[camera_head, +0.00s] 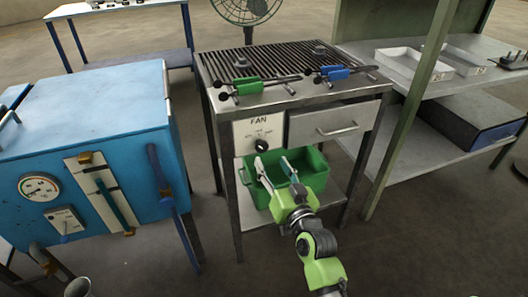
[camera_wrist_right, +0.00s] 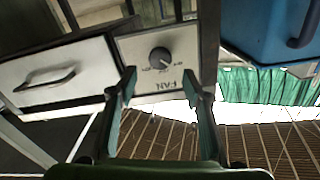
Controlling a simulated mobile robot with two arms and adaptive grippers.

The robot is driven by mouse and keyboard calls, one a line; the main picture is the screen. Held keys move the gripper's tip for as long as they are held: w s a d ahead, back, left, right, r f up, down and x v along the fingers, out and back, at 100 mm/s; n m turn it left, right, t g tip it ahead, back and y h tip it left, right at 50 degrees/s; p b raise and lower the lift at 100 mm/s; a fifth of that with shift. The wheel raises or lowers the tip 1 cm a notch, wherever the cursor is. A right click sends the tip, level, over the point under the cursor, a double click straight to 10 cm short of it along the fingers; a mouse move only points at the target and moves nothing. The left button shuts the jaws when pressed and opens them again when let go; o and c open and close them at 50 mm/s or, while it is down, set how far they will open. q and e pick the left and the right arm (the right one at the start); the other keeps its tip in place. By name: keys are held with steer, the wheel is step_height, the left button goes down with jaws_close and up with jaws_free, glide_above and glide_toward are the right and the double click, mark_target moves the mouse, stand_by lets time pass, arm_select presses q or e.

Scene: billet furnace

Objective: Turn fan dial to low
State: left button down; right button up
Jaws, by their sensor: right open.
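The fan dial (camera_head: 262,145) is a round black knob on a pale panel marked FAN (camera_head: 259,130), on the front of the grill-topped table. In the right wrist view the dial (camera_wrist_right: 160,59) appears upside down, with small labels around it too blurred to read surely. I cannot tell its setting. My right gripper (camera_head: 273,161) is open and empty, with its fingers pointing at the panel just below the dial in the head view. In the wrist view its two fingertips (camera_wrist_right: 159,80) stand apart on either side of the dial, not visibly touching it. My left gripper is not in view.
A drawer (camera_head: 328,126) with a handle is right of the panel. A green bin (camera_head: 312,177) sits on the shelf below. Green and blue-handled tools lie on the slatted top (camera_head: 270,60). A blue furnace (camera_head: 85,110) stands left, a shelved bench (camera_head: 420,140) right.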

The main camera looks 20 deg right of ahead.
mark_target(263, 148)
steer(key=w, duration=0.5)
steer(key=shift+w+a+b, duration=0.1)
steer(key=shift+w+b, duration=0.3)
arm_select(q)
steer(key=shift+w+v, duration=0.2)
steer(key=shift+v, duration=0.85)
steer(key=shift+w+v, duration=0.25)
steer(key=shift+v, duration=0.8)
arm_select(e)
steer(key=shift+w, duration=0.8)
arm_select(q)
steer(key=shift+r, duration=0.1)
arm_select(e)
steer(key=c, duration=1.1)
